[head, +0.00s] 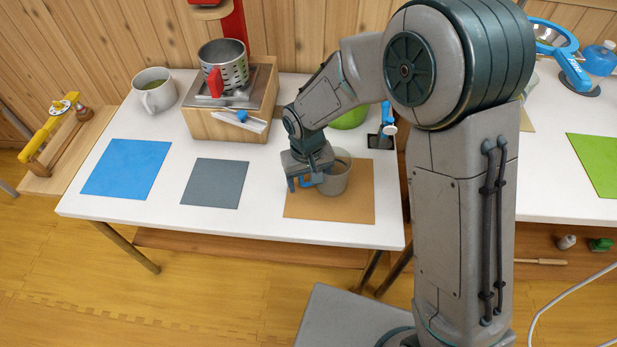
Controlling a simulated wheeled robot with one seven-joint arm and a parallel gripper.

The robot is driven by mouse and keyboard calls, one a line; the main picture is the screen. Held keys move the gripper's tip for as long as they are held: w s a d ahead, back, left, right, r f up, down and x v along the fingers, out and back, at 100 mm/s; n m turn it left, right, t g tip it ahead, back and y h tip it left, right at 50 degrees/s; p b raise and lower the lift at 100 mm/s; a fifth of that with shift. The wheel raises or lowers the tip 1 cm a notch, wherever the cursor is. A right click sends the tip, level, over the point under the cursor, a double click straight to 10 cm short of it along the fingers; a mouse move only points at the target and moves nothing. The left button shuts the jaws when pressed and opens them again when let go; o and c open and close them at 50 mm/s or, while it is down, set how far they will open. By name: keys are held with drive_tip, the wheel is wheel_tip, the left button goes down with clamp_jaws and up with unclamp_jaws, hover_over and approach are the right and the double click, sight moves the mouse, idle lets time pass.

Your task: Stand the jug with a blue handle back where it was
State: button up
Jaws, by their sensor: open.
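A grey jug (337,178) stands upright on the brown mat (352,207) on the white table. My gripper (303,181) is open, low at the jug's left side. Blue parts show there between and beside the fingers. I cannot tell which of them are the jug's handle and which are fingertips, nor whether the fingers touch the jug. My wrist hides part of the jug's rim and left side.
A blue mat (127,168) and a grey mat (215,183) lie bare to the left. A grey mug (155,92) and a wooden box (222,123) with a perforated metal can (223,66) stand behind. A green bowl (350,118) is partly hidden by my arm.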

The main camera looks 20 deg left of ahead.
drive_tip(key=shift+r, duration=0.15)
drive_tip(key=shift+s+a+r+p, duration=0.1)
drive_tip(key=shift+r+p, duration=2.75)
drive_tip(key=shift+r, duration=1.05)
wheel_tip(320, 180, up, 14)
drive_tip(key=p, duration=0.2)
drive_tip(key=shift+s+a, duration=0.15)
drive_tip(key=shift+a, duration=0.05)
drive_tip(key=shift+f, duration=0.1)
